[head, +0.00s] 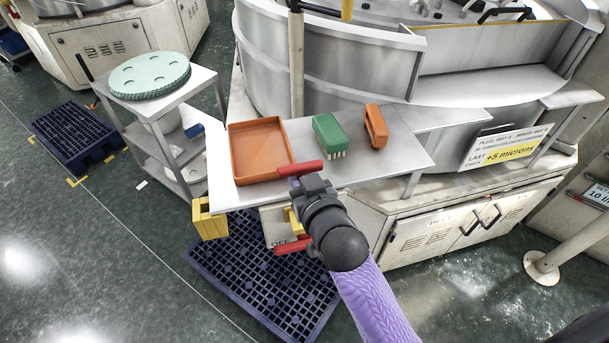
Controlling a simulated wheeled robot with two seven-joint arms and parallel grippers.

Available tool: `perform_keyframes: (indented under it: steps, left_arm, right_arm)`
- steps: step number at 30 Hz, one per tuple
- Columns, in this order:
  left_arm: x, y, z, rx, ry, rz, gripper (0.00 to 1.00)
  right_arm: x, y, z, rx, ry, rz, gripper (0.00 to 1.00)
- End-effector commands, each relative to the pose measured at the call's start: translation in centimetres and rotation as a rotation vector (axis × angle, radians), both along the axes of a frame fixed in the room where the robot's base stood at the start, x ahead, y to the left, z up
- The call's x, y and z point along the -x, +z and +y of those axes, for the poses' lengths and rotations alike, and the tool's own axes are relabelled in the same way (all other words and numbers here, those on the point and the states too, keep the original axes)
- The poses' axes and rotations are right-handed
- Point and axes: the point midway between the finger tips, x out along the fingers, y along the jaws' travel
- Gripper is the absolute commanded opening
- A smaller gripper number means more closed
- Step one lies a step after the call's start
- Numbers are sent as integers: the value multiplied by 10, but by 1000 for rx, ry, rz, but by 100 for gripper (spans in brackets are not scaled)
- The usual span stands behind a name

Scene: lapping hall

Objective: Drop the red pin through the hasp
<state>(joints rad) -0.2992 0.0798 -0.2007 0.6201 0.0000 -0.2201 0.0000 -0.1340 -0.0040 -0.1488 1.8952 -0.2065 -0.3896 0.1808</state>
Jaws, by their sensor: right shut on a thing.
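My right gripper (298,184) is dark grey, on a purple-sleeved arm that comes in from the lower right. It is shut on the red pin (301,168), a short red bar that lies across its fingertips over the front edge of the table. Below the gripper, a pale box (275,226) with yellow parts is partly hidden behind my wrist. A second red bar (292,246) shows at the box's lower edge. I cannot make out the hasp clearly; it may be among these yellow parts. My left gripper is not in view.
The metal table (225,196) holds an orange tray (234,150), a green brush (330,133) and an orange block (376,126). A yellow holder (209,219) hangs at its front left corner. A dark blue grating (240,277) lies below. A grey cart (153,134) stands left.

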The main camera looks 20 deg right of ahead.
Motion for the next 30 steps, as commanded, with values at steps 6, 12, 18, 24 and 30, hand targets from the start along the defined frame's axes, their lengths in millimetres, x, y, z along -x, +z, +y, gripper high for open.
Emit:
perform_keyframes:
  steps: [6,12,18,24,30]
  left_arm:
    - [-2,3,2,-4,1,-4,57]
    - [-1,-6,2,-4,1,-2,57]
    - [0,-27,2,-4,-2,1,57]
    - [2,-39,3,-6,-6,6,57]
    - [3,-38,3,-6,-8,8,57]
  right_arm:
    - [0,1,0,-1,0,0,0]
    - [1,-14,0,-2,2,0,0]
    - [1,-42,0,-2,1,0,0]
    - [1,-58,0,-2,1,-1,0]
    - [1,-57,0,-2,2,-2,0]
